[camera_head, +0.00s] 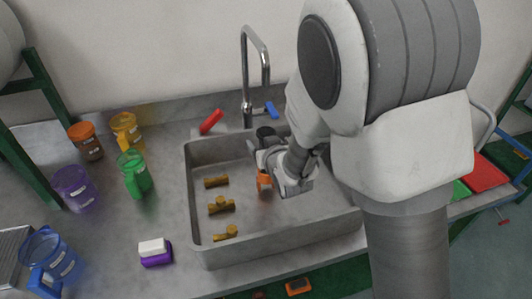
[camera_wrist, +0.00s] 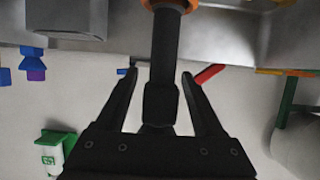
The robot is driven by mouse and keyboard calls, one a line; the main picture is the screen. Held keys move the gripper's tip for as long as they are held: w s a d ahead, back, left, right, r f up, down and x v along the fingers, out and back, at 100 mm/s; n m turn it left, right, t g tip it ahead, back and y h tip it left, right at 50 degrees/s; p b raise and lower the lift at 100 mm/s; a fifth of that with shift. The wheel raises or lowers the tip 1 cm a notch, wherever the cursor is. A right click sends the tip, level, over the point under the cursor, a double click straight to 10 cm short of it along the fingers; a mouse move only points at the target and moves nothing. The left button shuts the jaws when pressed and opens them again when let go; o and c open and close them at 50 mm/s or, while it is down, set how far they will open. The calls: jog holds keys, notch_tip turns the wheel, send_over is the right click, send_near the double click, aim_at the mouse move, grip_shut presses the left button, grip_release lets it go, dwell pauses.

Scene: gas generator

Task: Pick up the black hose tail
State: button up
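The black hose tail (camera_wrist: 165,50) shows in the wrist view as a dark upright cylinder with an orange part (camera_wrist: 170,4) at its upper end. My gripper (camera_wrist: 158,73) has its two fingers apart, one on each side of the black piece, with a narrow gap visible on both sides. In the head view my gripper (camera_head: 262,160) is over the far part of the sink. A dark round piece (camera_head: 266,134) shows just behind it and an orange piece (camera_head: 264,181) just below it. My wrist hides much of this spot.
The grey sink (camera_head: 200,240) holds several brass fittings (camera_head: 221,205) on its left side. The tap (camera_head: 247,75) stands close behind my gripper, with a red piece (camera_head: 211,122) to its left. Coloured jugs, such as the green one (camera_head: 134,175), stand on the left counter.

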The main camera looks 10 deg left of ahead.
aim_at(263, 130)
grip_shut()
dwell(0.3)
notch_tip(263, 130, up, 4)
jog(key=shift+r+p, duration=0.1)
jog(key=shift+p, duration=0.25)
jog(key=d+r, duration=0.3)
jog(key=d, duration=0.3)
jog(key=w+d+r+p, duration=0.1)
jog(key=d+r, duration=0.2)
jog(key=d, duration=0.2)
jog(key=shift+d+r, duration=0.35)
jog(key=shift+r, duration=0.05)
